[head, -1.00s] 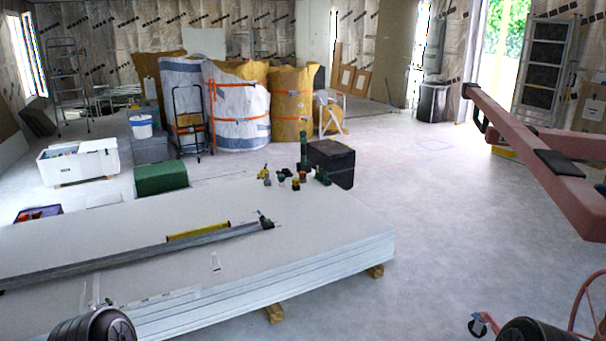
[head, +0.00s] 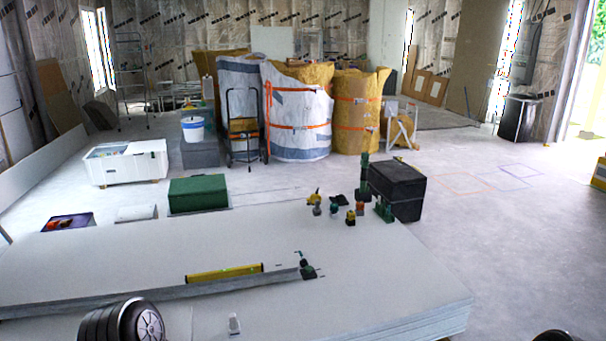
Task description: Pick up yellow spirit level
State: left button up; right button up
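Black round parts of my arms show at the bottom edge, one in front of the rail at lower left and a sliver at lower right. Neither gripper's fingers show, and nothing of mine is near the level.
A dark green tool head (head: 307,268) sits at the rail's right end. A small white object (head: 234,323) lies in front. The floor (head: 530,230) to the right is open.

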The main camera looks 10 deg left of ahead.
aim_at(256, 268)
jog(key=i+j+u, duration=0.2)
jog(key=u, duration=0.25)
jog(key=i+j+u, duration=0.1)
jog(key=i+u, duration=0.5)
jog(key=u, duration=0.25)
jog(key=i+u, duration=0.25)
jog(key=u, duration=0.2)
jog(key=i+l+u, duration=0.25)
jog(key=u, duration=0.2)
jog(key=i+j+u, duration=0.15)
jog(key=i+u, duration=0.6)
jog(key=i, duration=0.15)
jog(key=i+l+u, duration=0.1)
jog(key=i+u, duration=0.25)
jog(key=i, duration=0.15)
jog(key=i+z, duration=0.2)
jog(key=k+z, duration=0.1)
jog(key=z, duration=4.35)
